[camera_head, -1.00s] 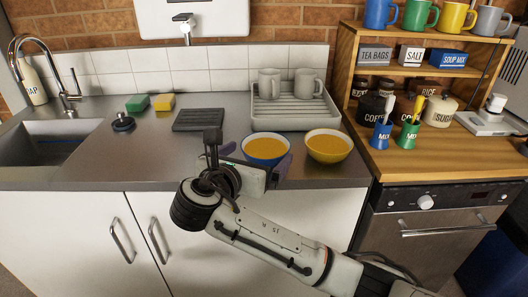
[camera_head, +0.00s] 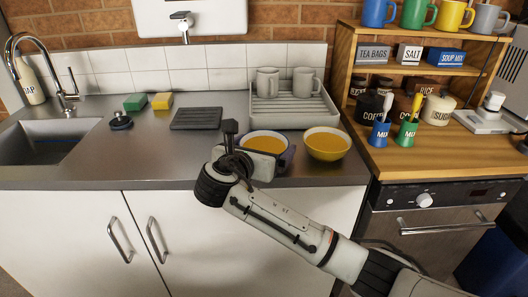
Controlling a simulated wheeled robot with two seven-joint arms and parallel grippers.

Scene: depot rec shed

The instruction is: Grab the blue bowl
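The blue bowl (camera_head: 265,135) stands on the steel counter with orange-yellow contents and a pale rim. Its blue outer wall is mostly hidden behind my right gripper. My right gripper (camera_head: 266,153) is at the bowl's near side, with its fingers spread. One dark finger shows beside the bowl's right edge; the other is largely hidden by the wrist. I cannot tell whether the fingers touch the bowl. My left gripper is not in view.
A yellow bowl (camera_head: 327,145) stands close on the right. Behind are a drying rack (camera_head: 292,112) with two grey mugs and a dark ribbed mat (camera_head: 196,118). The sink (camera_head: 40,145) is at left.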

